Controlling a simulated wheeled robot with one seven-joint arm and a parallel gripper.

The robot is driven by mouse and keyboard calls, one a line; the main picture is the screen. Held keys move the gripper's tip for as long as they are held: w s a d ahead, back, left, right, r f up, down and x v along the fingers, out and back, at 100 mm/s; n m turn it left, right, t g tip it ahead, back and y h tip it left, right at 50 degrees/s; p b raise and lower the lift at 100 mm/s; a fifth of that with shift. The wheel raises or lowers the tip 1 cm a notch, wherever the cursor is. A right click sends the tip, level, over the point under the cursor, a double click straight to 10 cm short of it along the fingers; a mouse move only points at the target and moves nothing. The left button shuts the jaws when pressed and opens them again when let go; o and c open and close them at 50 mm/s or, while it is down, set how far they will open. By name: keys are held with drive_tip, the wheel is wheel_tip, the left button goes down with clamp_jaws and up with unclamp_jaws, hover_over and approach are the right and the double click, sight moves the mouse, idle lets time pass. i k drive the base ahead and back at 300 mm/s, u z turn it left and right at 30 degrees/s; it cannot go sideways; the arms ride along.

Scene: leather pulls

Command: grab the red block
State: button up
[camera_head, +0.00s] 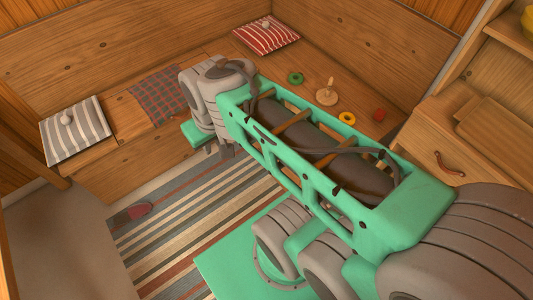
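A small red block (380,115) sits on the wooden corner bench, toward its right end. It lies just beyond the green frame of my arm and is apart from it. My gripper (222,150) seems to be at the far end of my arm, left of the block and over the bench's front edge. Only small grey parts of it show below the wrist, so whether it is open or shut is unclear. I see nothing held in it.
A yellow ring (347,118), a wooden peg stand (327,94) and a green ring (295,78) lie left of the block. Cushions lie on the bench. A drawer cabinet (440,150) stands at right. A striped rug (180,235) covers the floor, with a slipper (132,213).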

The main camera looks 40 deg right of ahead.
sight(379, 115)
drive_tip(key=z, duration=0.55)
drive_tip(key=i, duration=0.2)
drive_tip(key=z, duration=3.1)
drive_tip(key=i, duration=1.1)
drive_tip(key=u, duration=0.45)
